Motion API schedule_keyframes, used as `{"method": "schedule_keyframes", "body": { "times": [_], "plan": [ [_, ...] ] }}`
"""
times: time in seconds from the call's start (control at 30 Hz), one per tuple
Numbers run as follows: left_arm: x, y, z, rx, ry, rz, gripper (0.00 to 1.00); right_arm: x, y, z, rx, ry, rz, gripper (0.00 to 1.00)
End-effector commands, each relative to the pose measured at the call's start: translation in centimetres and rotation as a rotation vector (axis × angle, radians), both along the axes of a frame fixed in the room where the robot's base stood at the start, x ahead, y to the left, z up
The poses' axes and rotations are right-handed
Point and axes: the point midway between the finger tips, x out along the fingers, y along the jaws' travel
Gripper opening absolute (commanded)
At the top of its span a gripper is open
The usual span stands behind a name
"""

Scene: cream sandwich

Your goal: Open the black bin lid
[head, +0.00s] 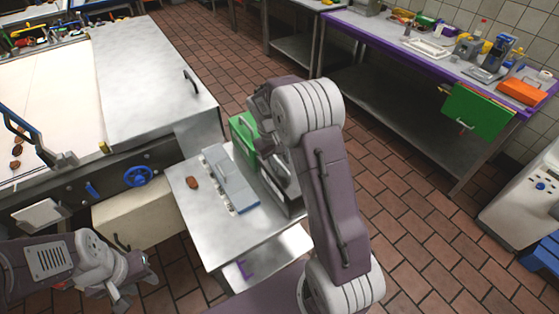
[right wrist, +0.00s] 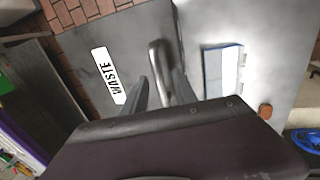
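The black bin's dark lid (right wrist: 85,50) fills the left middle of the right wrist view, with a white WASTE label (right wrist: 109,76). A rounded metal handle (right wrist: 158,58) stands on the dark surface. My right gripper (right wrist: 163,90) has its two fingers apart, one on each side of the handle's near end; I cannot tell whether they touch it. In the head view the bin (head: 284,185) is mostly hidden behind my right arm, beside the small metal table. My left gripper (head: 140,270) is low at the left, away from the bin; its finger opening is unclear.
A small steel table (head: 215,238) carries a blue-grey box (head: 228,178) and a brown cookie (head: 192,183). A green bin (head: 243,132) stands behind it. A conveyor machine (head: 155,70) is at left, a long workbench (head: 370,32) at right. Tiled floor lies between.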

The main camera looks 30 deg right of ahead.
Motion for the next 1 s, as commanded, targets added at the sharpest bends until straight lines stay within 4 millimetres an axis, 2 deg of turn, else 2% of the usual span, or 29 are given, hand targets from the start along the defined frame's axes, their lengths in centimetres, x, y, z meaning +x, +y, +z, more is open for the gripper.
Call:
{"method": "schedule_keyframes", "body": {
  "times": [0.13, 0.17, 0.27, 0.3, 1.0],
  "plan": [
    [0.0, 0.0, -0.01, 0.0, 0.0, 0.0, 0.36, 0.0, -0.02, -0.01, 0.0, 0.0, 0.0, 0.34],
    [0.0, 0.0, -0.01, 0.0, 0.0, 0.0, 0.36, 0.0, -0.01, 0.0, 0.0, 0.0, 0.0, 0.31],
    [0.0, 0.0, -0.01, 0.0, 0.0, 0.0, 0.36, 0.0, -0.01, 0.01, 0.0, 0.0, 0.0, 0.03],
    [0.0, 0.0, -0.01, 0.0, 0.0, 0.0, 0.36, 0.01, -0.01, 0.02, 0.0, 0.0, -0.001, 0.0],
    [0.0, 0.0, 0.02, 0.0, 0.0, 0.0, 0.36, 0.08, -0.01, 0.14, -0.001, -0.003, 0.0, 0.0]
  ]
}}
